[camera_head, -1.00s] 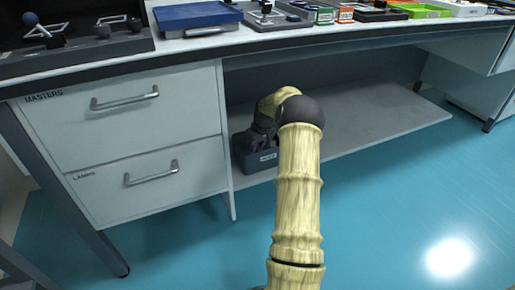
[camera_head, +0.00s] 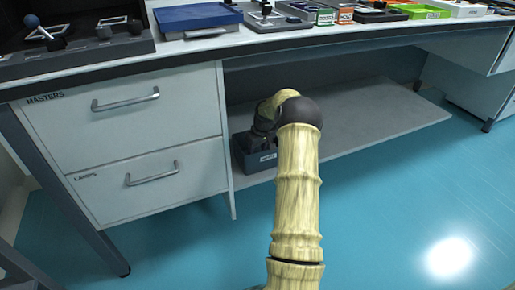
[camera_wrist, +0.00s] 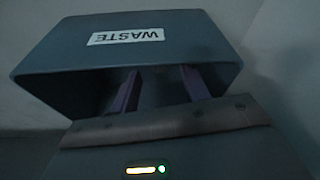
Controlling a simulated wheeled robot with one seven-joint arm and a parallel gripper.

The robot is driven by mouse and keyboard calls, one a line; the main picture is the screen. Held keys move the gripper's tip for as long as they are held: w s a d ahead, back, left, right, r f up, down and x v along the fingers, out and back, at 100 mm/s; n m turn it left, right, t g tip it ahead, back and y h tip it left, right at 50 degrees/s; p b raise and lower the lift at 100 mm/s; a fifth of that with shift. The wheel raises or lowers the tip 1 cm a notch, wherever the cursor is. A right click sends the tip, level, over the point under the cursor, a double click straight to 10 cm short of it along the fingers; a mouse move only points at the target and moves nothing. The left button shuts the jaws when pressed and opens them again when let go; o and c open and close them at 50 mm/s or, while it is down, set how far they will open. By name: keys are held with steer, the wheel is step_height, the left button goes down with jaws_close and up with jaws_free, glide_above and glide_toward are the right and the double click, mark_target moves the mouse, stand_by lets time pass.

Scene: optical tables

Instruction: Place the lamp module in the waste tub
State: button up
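The waste tub (camera_wrist: 180,40), a dark blue-grey box with a white WASTE label, fills the upper wrist view. In the head view the tub (camera_head: 259,160) stands on the low shelf, partly behind my arm. My gripper (camera_wrist: 160,80) reaches into the tub's opening. Its two purple fingers stand well apart, with only dark interior visible between them. The fingertips run up to the tub's rim, so their ends are partly hidden. I cannot make out the lamp module in either view; the inside of the tub is too dark to tell what lies there.
The shelf (camera_head: 370,117) is bare to the right of the tub. A drawer cabinet (camera_head: 130,135) labelled MASTERS and LAMPS stands close on the left. The table top (camera_head: 300,42) overhangs the shelf and carries trays and instruments. The blue floor (camera_head: 400,210) is clear.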

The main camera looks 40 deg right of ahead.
steer(key=shift+r, duration=0.1)
steer(key=shift+r, duration=0.25)
steer(key=p+v, duration=0.6)
steer(key=v, duration=0.6)
steer(key=shift+r, duration=0.3)
stand_by(0.9)
